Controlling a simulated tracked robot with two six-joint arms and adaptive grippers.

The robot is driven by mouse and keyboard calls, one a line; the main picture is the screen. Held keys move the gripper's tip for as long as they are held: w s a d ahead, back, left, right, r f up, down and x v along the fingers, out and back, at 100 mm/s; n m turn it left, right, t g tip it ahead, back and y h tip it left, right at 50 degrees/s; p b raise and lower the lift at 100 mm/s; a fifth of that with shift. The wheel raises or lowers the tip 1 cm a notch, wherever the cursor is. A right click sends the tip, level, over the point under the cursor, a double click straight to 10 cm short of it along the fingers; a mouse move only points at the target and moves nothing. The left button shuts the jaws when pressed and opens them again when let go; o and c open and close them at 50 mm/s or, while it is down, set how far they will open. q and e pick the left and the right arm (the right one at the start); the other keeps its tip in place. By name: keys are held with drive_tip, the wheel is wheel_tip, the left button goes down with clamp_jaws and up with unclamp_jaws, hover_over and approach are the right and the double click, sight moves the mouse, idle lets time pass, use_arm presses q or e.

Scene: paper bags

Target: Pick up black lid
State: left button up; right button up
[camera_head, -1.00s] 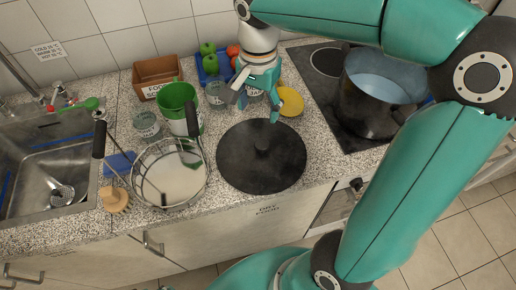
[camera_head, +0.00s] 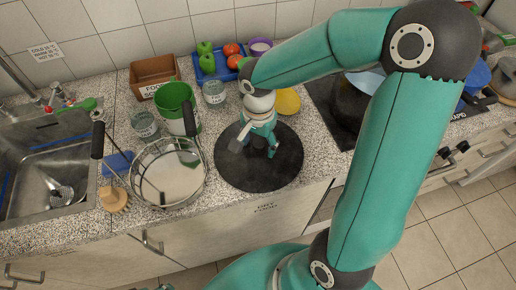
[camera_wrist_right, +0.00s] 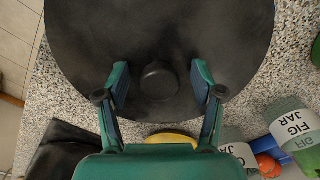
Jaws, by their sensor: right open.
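The black lid (camera_head: 262,172) is a large round disc lying flat on the speckled counter, in the middle of the head view. It also fills the upper part of the right wrist view (camera_wrist_right: 215,35), with its round knob (camera_wrist_right: 159,80) showing. My right gripper (camera_head: 256,150) is over the lid. In the right wrist view its two fingers (camera_wrist_right: 160,88) are open, one on each side of the knob, with a gap on both sides. In the head view the gripper hides the knob. My left gripper is in neither view.
A wire basket (camera_head: 137,171) stands just left of the lid, with a green container (camera_head: 175,98) behind it. A glass jar (camera_head: 214,93) and a yellow item (camera_head: 288,101) are behind the lid. A large pot (camera_head: 347,103) stands on the stove at right, partly behind my arm.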

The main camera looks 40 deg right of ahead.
drive_tip(key=shift+f, duration=0.25)
drive_tip(key=c, duration=1.2)
clamp_jaws()
drive_tip(key=shift+r, duration=0.15)
